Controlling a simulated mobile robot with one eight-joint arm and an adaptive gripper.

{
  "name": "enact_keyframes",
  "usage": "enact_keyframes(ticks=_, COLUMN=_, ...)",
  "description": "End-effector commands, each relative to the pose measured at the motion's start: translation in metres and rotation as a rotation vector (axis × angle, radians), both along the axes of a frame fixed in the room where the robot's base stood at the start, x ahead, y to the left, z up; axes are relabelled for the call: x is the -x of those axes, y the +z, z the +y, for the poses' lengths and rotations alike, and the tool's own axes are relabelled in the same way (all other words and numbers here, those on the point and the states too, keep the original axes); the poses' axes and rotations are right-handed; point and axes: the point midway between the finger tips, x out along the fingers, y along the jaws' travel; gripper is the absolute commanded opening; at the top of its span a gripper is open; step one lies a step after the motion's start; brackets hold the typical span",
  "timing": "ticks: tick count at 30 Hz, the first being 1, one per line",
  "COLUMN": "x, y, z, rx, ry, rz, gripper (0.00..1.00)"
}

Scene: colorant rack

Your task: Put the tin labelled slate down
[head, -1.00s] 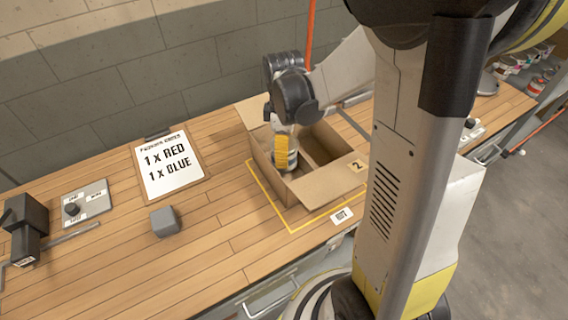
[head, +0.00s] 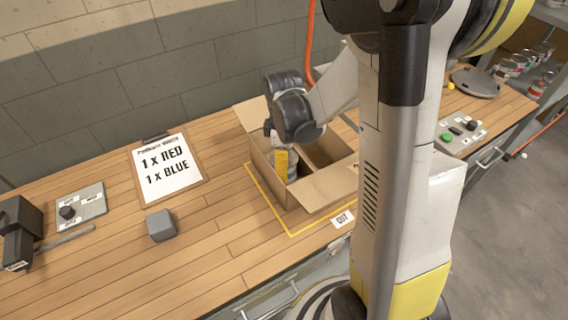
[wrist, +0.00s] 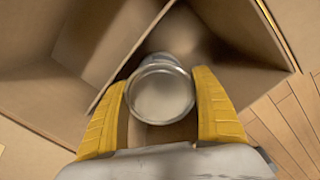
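A tin (wrist: 161,92) with a round pale lid and metal rim sits between the two yellow fingers of my gripper (wrist: 161,100) in the wrist view. Both fingers touch its sides. In the head view my gripper (head: 283,160) points down into the open cardboard box, and part of the tin (head: 292,168) shows beside a finger. The tin is inside the box's left compartment. Its label cannot be read, and whether its base touches the box floor is hidden.
The cardboard box (head: 322,196) has a divider and open flaps and stands inside a yellow outline on the wooden bench. An order sheet (head: 165,168) reads 1 x RED, 1 x BLUE. A grey block (head: 161,225) lies left of the box. A button panel (head: 462,132) is at the right.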

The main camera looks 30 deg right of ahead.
Motion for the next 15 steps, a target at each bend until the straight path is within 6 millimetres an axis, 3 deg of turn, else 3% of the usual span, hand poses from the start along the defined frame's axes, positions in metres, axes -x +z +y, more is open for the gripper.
enact_keyframes(ticks=5, x=0.0, y=0.009, z=0.0, rx=0.0, ry=0.0, rz=0.0, gripper=0.75)
enact_keyframes(ticks=15, x=0.0, y=0.084, z=0.001, rx=0.0, ry=0.0, rz=0.0, gripper=0.75)
